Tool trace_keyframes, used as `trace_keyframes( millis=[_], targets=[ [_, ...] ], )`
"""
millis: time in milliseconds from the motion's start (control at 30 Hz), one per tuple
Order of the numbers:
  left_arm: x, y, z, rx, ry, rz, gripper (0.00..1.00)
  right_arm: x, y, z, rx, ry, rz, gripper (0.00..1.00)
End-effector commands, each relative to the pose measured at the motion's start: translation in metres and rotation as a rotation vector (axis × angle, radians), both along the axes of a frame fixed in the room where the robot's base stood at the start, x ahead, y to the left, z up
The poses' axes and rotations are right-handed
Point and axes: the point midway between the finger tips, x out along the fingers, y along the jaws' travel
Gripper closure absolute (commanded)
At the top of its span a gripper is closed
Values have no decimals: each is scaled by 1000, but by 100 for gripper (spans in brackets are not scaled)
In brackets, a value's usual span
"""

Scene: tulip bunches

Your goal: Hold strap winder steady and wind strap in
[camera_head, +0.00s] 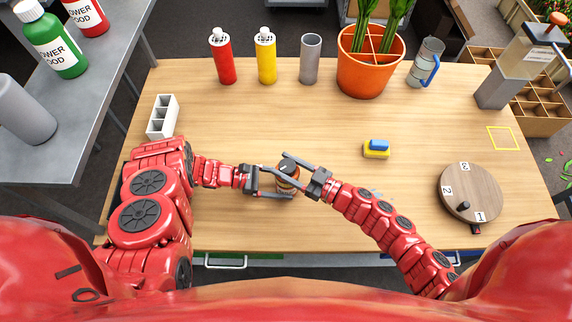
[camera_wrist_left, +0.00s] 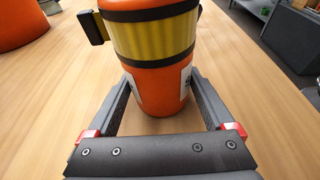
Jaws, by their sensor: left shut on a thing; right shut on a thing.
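The strap winder (camera_head: 288,184) stands upright near the table's front edge, a small orange-brown cylinder with a dark top in the head view. In the left wrist view the winder (camera_wrist_left: 155,75) is orange with a yellow band between black bands, a white label and a black tab at its left. My left gripper (camera_head: 276,183) is shut on its lower body from the left; its fingers (camera_wrist_left: 160,105) flank it in the wrist view. My right gripper (camera_head: 291,171) comes in from the right, shut at the winder's dark top. What exactly its jaws hold is too small to tell.
A numbered wooden disc (camera_head: 470,192) with a knob lies at right. A blue-and-yellow block (camera_head: 376,149) lies right of centre. A white divided holder (camera_head: 162,117) stands left. Bottles, an orange pot (camera_head: 371,70) and a mug (camera_head: 425,62) line the back. The table's middle is mostly clear.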

Motion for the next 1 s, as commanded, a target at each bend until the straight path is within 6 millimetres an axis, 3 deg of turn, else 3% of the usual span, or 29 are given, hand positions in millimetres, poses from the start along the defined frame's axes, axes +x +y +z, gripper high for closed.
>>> trace_keyframes(
  millis=[500, 1000],
  targets=[
    [-1, -1, 0, -2, 1, -3, 58, 0, -1, 0, 3, 4, -426, 97],
    [0, -1, 0, -2, 0, -2, 58, 1, -2, -1, -4, 6, -595, 97]
  ],
)
